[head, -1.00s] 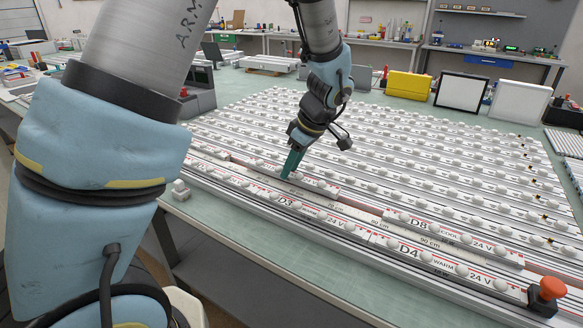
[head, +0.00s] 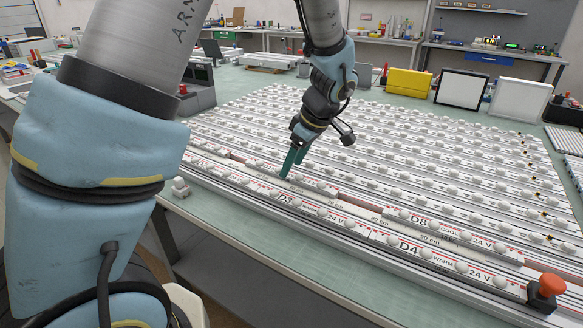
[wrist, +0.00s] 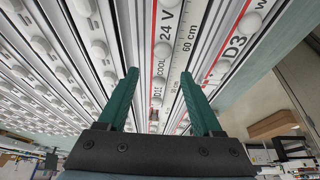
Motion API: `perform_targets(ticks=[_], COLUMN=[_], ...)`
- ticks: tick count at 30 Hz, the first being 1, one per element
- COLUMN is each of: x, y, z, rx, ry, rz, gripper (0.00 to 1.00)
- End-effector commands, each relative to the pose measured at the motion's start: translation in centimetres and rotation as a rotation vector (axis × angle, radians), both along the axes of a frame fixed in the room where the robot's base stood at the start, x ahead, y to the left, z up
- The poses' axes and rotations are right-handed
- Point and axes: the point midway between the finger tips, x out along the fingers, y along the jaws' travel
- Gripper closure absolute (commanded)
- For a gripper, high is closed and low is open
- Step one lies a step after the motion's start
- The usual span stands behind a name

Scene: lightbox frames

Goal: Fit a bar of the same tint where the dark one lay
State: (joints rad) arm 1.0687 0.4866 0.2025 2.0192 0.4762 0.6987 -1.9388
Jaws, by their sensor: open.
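My gripper (head: 291,176) is open, its teal fingers pointing down at a white bar with round domes (head: 318,185) in the second row from the front. In the wrist view this bar (wrist: 164,50) reads COOL and 24 V and runs between the open fingers (wrist: 165,80); I cannot tell whether they touch it. Front-row bars D3 (head: 287,202) and D4 (head: 410,249) stand nearer; D4 reads WARM. I cannot make out any dark bar.
A ruler strip with cm marks (head: 430,239) runs between the two front rows. Many more rows of domed bars fill the table behind. A red button on a black box (head: 547,288) stands at the front right corner.

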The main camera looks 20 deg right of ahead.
Motion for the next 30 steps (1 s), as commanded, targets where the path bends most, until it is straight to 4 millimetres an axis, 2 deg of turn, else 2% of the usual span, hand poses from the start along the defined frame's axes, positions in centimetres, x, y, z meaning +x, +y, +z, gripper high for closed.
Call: perform_targets(ticks=[9,15,25,28,30], x=[-2.0,-2.8,-3.0,-2.4,-1.8], y=[-1.7,-2.3,-2.1,-0.5,1.5], z=[6.0,8.7,9.4,8.9,8.3], rx=[-0.005,-0.004,0.0,0.002,0.003], ry=[-0.003,0.0,0.008,0.04,0.079], rz=[-0.001,0.0,-0.003,-0.029,-0.067], gripper=[0.33,0.33,0.33,0.33,0.33])
